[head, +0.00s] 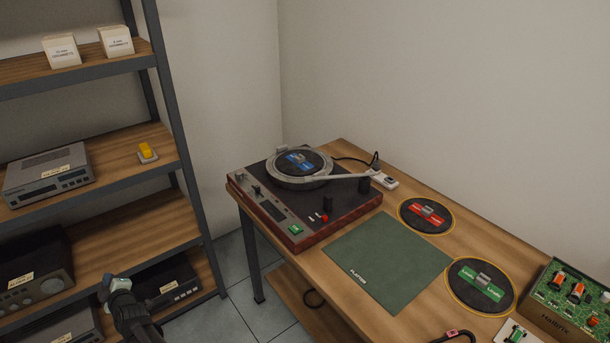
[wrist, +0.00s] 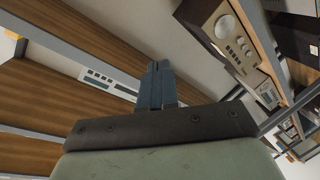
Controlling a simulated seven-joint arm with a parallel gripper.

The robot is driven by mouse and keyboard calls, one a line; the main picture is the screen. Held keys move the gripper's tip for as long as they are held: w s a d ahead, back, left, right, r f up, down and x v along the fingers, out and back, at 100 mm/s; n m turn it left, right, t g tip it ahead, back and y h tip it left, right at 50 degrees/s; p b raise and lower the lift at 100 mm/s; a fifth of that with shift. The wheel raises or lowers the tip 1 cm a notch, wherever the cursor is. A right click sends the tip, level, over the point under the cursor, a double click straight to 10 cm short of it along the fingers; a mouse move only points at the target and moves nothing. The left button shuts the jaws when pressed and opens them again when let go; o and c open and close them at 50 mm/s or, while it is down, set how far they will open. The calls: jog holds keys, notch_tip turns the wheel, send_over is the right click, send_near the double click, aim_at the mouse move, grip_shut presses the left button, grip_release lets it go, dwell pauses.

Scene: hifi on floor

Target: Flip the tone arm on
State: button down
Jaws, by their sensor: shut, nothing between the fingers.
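A turntable (head: 339,207) with a dark top and red-brown sides stands on the wooden table in the head view. Its pale tone arm (head: 335,178) runs from the black pivot at the right to the platter's edge. A record with a blue label (head: 296,162) lies on the platter. My gripper (head: 107,281) is at the lower left in the head view, in front of the shelf and well apart from the turntable. In the wrist view its fingers (wrist: 155,70) are together with nothing between them. The turntable cannot be made out in the wrist view.
A metal shelf (head: 183,130) with hi-fi units stands at the left. A green circuit box (head: 570,300) is at the right. Floor shows between shelf and table.

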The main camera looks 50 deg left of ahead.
jog(key=s+a+r+n+g+y, duration=0.1)
jog(key=s+a+r, duration=0.1)
jog(key=s+r, duration=0.8)
jog(key=w+a+r+m+h, duration=0.15)
jog(key=w+r, duration=0.25)
jog(key=w, duration=0.4)
jog(key=w+a+r+m+h, duration=0.15)
jog(key=w+r, duration=0.25)
jog(key=w, duration=0.5)
jog(key=m+t+h, duration=0.6)
jog(key=m+h, duration=0.4)
jog(key=m, duration=0.6)
send_near(334, 178)
jog(key=s+d+r, duration=0.3)
jog(key=s+d, duration=0.1)
jog(key=d, duration=0.1)
jog(key=x, duration=1)
jog(key=shift+w+a, duration=0.3)
jog(key=shift+a, duration=0.25)
jog(key=shift+w+a, duration=0.25)
jog(key=shift+a, duration=0.25)
jog(key=shift+w+a, duration=0.4)
jog(key=shift+a, duration=0.3)
